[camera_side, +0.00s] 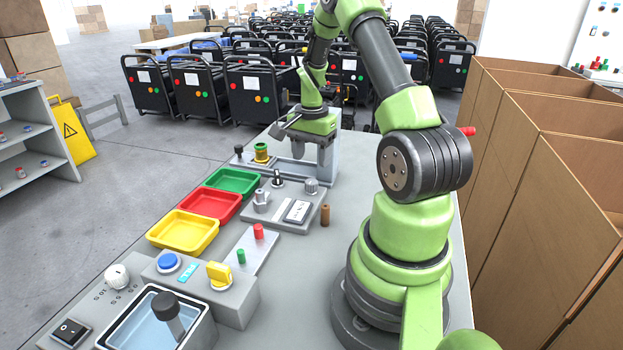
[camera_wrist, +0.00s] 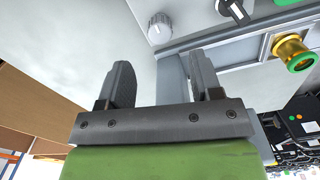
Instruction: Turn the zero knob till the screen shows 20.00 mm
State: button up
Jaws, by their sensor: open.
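A ribbed grey knob (camera_side: 311,186), which looks like the zero knob, stands on a low grey panel in the middle of the table. A small screen (camera_side: 298,211) lies in front of it on the same panel; its reading is too small to make out. My gripper (camera_side: 311,156) is open and empty, above the table just behind the knob. In the wrist view the knob (camera_wrist: 160,28) shows beyond the two fingertips (camera_wrist: 163,66), roughly centred between them and apart from them. The screen is not seen in the wrist view.
A black-handled switch (camera_side: 277,179) and a metal post (camera_side: 261,202) share the panel. A brown cylinder (camera_side: 325,215) stands right of it. Green (camera_side: 232,173), red and yellow (camera_side: 183,219) trays lie left. Cardboard boxes (camera_side: 550,170) line the right.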

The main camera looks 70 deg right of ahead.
aim_at(311, 181)
notch_tip(311, 181, down, 7)
jog(key=shift+r, duration=0.15)
jog(key=c, duration=0.9)
